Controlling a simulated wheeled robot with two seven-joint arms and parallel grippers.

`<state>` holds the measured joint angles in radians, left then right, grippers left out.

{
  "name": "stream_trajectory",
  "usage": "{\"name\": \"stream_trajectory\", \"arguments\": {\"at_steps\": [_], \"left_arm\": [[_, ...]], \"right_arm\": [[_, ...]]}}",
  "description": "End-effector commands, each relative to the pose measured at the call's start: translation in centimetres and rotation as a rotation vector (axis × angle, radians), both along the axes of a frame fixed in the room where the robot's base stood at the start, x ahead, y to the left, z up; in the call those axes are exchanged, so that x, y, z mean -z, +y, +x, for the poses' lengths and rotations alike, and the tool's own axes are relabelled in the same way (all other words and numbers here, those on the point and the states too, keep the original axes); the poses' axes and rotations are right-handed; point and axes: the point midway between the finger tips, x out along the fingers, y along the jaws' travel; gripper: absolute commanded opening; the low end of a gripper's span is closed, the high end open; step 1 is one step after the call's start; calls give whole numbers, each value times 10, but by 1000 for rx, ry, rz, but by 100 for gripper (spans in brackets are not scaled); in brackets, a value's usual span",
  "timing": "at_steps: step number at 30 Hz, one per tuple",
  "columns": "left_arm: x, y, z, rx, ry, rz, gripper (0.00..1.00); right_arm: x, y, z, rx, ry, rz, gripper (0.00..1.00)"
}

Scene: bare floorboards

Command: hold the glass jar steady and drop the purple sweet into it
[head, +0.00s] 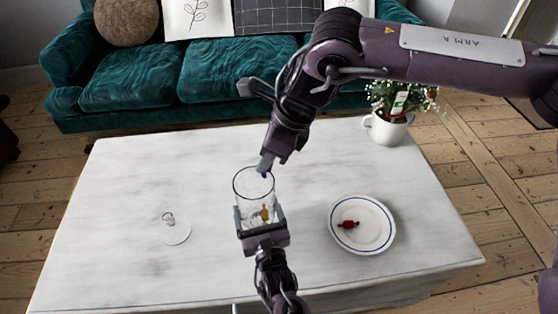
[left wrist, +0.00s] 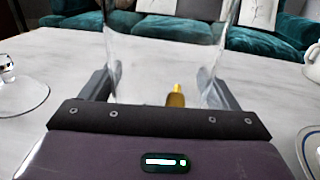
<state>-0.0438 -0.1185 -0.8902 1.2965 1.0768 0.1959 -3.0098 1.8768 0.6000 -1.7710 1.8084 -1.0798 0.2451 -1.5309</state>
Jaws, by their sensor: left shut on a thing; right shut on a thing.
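The clear glass jar (head: 243,190) stands on the white table, open at the top; it fills the middle of the left wrist view (left wrist: 140,60). A yellow-brown sweet (head: 264,212) lies inside it and shows in the left wrist view (left wrist: 176,96). My left gripper (head: 261,213) is shut around the jar's lower part, one finger on each side. My right gripper (head: 266,163) points down at the jar's mouth, by its far rim. It is shut on the purple sweet (head: 265,175), of which only a small dark bit shows below the fingertips.
A white plate (head: 376,238) with a blue rim holds a red sweet (head: 349,224), right of the jar. A glass lid (head: 176,232) with a knob lies to the left. A white mug with a plant (head: 390,132) stands at the back right. A green sofa (head: 135,78) is behind the table.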

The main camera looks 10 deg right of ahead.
Motion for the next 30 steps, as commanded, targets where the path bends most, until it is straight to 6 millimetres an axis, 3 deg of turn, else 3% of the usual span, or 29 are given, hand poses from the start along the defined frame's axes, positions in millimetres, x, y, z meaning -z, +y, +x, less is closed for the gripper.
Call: {"name": "stream_trajectory", "arguments": {"at_steps": [6,11,24,30], "left_arm": [[0,0,0,0,1,1,41],[0,0,0,0,1,1,41],[0,0,0,0,1,1,41],[0,0,0,0,1,1,41]], "right_arm": [[-7,11,5,-250,-1,-1,3],[-6,13,6,-315,-1,-2,3],[40,12,5,-319,0,-4,3],[50,12,5,-319,-1,-4,3]]}}
